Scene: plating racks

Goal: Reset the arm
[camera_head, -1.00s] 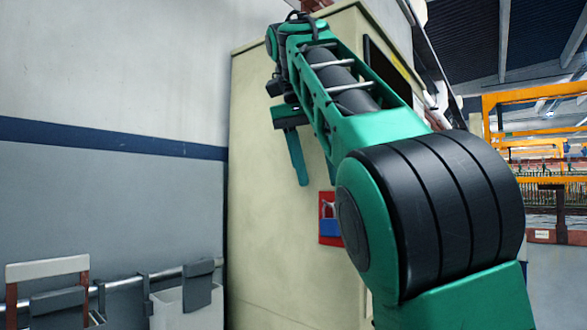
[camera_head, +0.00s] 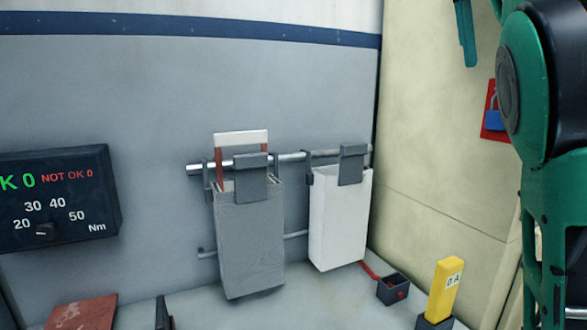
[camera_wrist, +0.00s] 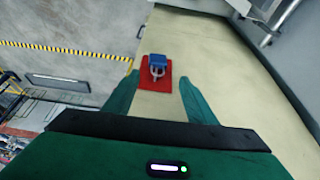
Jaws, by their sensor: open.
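My gripper (camera_wrist: 157,95) is open and empty in the wrist view, its two green fingers spread apart. Between and beyond the fingers is a red plate with a blue padlock (camera_wrist: 158,60) on the cream cabinet face. In the head view, my green and black arm fills the right side, and only the tip of a green finger shows at the top. The padlock (camera_head: 493,118) on its red plate shows just left of my arm. The rest of the gripper is out of the head view.
A grey bag (camera_head: 250,245) and a white bag (camera_head: 338,225) hang on a metal rail against the wall. A torque display (camera_head: 55,200) is at left. A yellow block (camera_head: 444,290), a small dark box (camera_head: 392,289) and a reddish plate (camera_head: 82,313) are on the bench. The cream cabinet (camera_head: 435,160) stands close by my arm.

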